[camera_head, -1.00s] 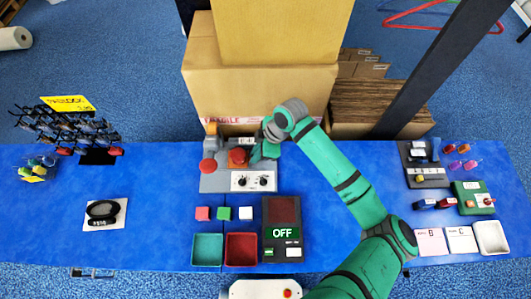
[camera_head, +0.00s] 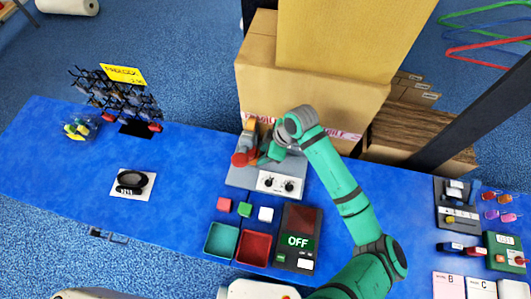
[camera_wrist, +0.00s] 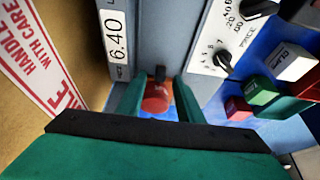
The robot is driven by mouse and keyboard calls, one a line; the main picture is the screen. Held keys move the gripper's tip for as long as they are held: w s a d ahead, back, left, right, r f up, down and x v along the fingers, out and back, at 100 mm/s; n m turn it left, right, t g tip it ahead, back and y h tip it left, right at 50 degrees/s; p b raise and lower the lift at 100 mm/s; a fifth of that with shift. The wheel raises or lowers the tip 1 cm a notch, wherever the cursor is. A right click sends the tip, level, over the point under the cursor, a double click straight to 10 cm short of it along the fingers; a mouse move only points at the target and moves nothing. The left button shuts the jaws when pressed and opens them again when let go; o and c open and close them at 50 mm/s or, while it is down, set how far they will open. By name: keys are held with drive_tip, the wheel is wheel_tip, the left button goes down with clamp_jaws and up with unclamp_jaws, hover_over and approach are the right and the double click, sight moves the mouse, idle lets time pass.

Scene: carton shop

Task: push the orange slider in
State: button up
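The grey control panel (camera_head: 240,178) stands on the blue table in front of the large carton. An orange part (camera_head: 249,127), apparently the slider, stands at the panel's back left. A red knob (camera_head: 242,159) sits in front of it. My gripper (camera_head: 264,155) is low over the panel, just right of the red knob. In the wrist view the fingers (camera_wrist: 160,105) are apart, with a red round knob (camera_wrist: 157,99) seen between them. I cannot tell whether they touch it. The orange part is not clearly visible in the wrist view.
The big carton (camera_head: 310,95) rises close behind the panel. Two black dials (camera_head: 279,184) are on the panel's front. Small coloured blocks (camera_head: 245,209), green and red trays (camera_head: 221,239) and a dark device reading OFF (camera_head: 298,215) lie nearer. The table's left middle is mostly clear.

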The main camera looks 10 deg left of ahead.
drive_tip(key=shift+d, duration=0.2)
drive_tip(key=shift+d+r, duration=0.2)
drive_tip(key=shift+r, duration=0.25)
drive_tip(key=v, duration=0.9)
drive_tip(key=shift+r, duration=0.35)
drive_tip(key=shift+d, duration=0.2)
